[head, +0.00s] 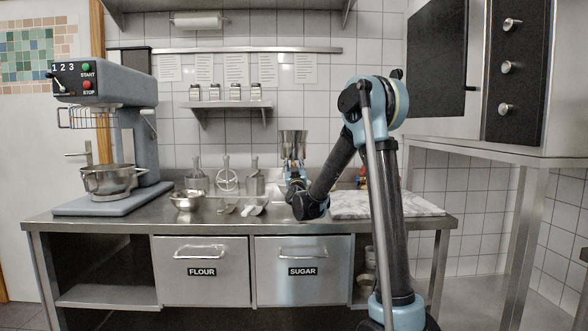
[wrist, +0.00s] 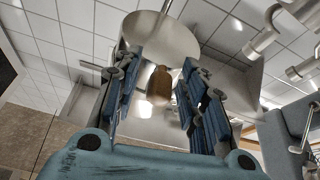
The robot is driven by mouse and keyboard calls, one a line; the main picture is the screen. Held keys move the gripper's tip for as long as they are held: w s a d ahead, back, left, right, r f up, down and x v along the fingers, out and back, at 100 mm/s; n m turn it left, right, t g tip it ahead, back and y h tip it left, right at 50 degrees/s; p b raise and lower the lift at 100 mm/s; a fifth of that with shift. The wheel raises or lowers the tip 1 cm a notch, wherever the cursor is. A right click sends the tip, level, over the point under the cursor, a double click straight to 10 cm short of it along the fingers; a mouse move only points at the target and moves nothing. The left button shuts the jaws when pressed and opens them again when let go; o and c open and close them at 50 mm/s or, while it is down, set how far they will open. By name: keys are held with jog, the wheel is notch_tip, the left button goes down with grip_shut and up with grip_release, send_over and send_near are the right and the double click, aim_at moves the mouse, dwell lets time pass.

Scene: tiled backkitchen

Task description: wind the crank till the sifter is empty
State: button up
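The metal sifter (head: 293,144) stands up as a grey cylinder behind my forearm, at the back of the steel counter. Its contents are hidden. My gripper (head: 294,172) is just below it in the head view, partly covered by my arm. In the wrist view, a brown wooden knob (wrist: 160,85), which looks like the crank's grip, is between my two blue-padded fingers (wrist: 158,98). The fingers stand apart, with a visible gap on the left side of the knob and a narrow one on the right. The sifter's metal body (wrist: 140,32) shows behind and above the knob.
A small steel bowl (head: 186,200) and scoops (head: 253,209) lie left of my gripper. Several metal utensils (head: 228,178) stand behind them. A marble slab (head: 385,205) lies to the right, and a stand mixer (head: 135,130) is at the left end. A spice shelf (head: 230,104) hangs above.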

grip_shut()
jog(key=shift+a, duration=0.1)
